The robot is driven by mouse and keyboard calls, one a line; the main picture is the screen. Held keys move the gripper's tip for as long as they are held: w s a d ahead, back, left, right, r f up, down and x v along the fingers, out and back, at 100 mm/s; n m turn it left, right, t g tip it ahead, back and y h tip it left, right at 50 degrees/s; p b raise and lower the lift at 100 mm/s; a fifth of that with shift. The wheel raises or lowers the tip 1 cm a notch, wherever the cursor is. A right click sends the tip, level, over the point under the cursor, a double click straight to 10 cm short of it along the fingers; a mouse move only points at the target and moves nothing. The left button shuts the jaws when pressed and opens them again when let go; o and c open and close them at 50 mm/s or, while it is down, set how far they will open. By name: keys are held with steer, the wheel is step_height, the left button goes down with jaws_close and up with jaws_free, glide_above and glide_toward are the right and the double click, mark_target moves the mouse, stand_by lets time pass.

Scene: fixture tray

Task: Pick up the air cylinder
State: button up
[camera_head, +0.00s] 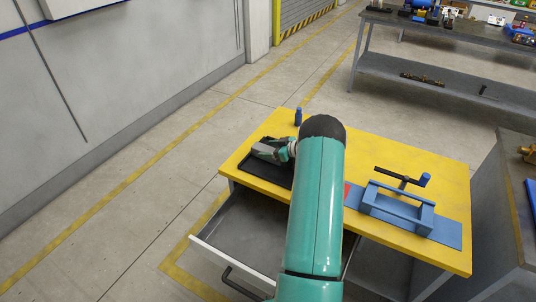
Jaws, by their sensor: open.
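My gripper (262,151) is over the black tray (264,178) at the left end of the yellow table. It is open, with its fingers pointing left, and I see nothing held between them. I cannot make out an air cylinder for certain. Part of the tray is hidden by my gripper and my green arm. A small dark-blue upright object (298,117) stands at the table's back edge, beyond my gripper and apart from it. I cannot tell what it is.
The yellow table top (375,150) has free room at the back right. A blue vise (398,208) with a black handle stands on the right. An open drawer (240,243) juts out below the tray. Grey workbenches stand at the right.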

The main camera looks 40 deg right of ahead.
steer(key=c, duration=1.3)
steer(key=shift+r, duration=0.1)
jaws_close()
steer(key=shift+r, duration=0.1)
